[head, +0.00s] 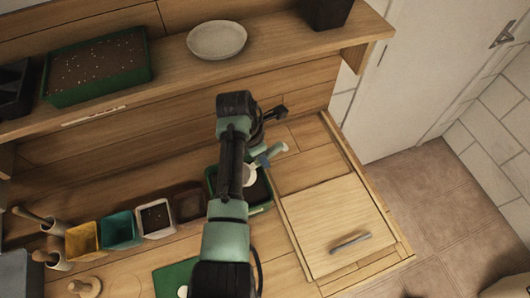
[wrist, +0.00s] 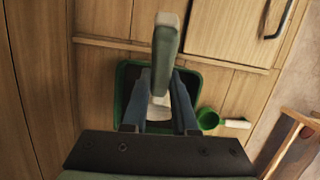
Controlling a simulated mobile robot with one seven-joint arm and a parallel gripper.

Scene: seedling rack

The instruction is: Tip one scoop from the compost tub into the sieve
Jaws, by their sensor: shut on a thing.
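The compost tub (head: 268,205) is green with dark fill and stands on the bench, partly behind my arm. It also shows in the wrist view (wrist: 122,82). My gripper (wrist: 158,124) is over the tub, shut on a scoop (wrist: 166,48) with a grey-green handle and pale end. The scoop's handle also shows in the head view (head: 277,150). Its pale bowl (wrist: 158,107) is between the fingers in the picture, over or in the tub; I cannot tell how deep or whether it holds compost. I cannot identify the sieve for sure; a wooden frame edge (wrist: 300,118) shows at the right of the wrist view.
A green cup-shaped thing (wrist: 208,118) with a white handle lies beside the tub. A board with a grey handle (head: 335,225) is at the right. Several pots, including a yellow one (head: 82,238), line the left. A shelf (head: 170,75) holds a seed tray and pale dish.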

